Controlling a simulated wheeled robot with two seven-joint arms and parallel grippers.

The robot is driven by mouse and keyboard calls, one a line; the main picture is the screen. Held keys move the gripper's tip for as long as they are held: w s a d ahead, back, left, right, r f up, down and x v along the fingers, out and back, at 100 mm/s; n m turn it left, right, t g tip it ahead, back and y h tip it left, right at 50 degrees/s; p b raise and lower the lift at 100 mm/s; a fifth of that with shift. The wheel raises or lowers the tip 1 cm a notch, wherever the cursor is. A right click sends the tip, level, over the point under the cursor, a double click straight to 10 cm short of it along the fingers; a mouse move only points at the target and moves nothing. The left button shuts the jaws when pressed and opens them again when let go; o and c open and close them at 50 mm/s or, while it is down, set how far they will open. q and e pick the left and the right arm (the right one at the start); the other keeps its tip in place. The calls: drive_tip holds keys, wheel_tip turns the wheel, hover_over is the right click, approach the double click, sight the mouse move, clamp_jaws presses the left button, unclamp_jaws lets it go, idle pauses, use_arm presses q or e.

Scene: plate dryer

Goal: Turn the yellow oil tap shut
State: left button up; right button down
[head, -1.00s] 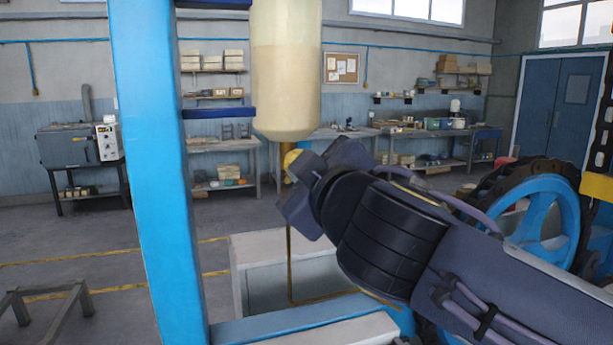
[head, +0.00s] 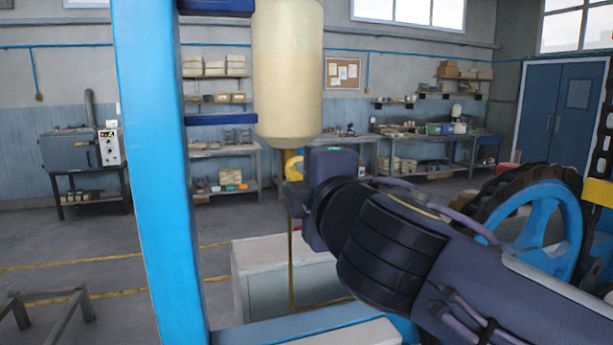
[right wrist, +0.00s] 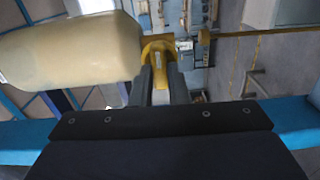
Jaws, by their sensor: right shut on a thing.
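The yellow oil tap (head: 293,166) sits under the cream oil bottle (head: 288,75), at the top of a thin brass pipe (head: 291,260). My right gripper (head: 302,175) reaches it from the right in the head view, and the gripper body hides part of the tap. In the right wrist view, the two grey fingers of my right gripper (right wrist: 160,85) are shut on the yellow tap handle (right wrist: 159,60). The bottle (right wrist: 75,50) lies left of the tap there and the pipe (right wrist: 250,33) runs to the right. My left gripper is not in view.
A blue upright post (head: 155,170) stands left of the bottle, with blue brackets (head: 220,118) reaching towards it. A blue wheel with a chain (head: 540,215) is at the right. A pale box (head: 285,275) stands below the tap.

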drive_tip(key=shift+f+n, duration=0.1)
drive_tip(key=shift+n, duration=0.2)
drive_tip(key=c, duration=1.4)
unclamp_jaws()
drive_tip(key=b+v, duration=0.1)
drive_tip(key=v, duration=0.7)
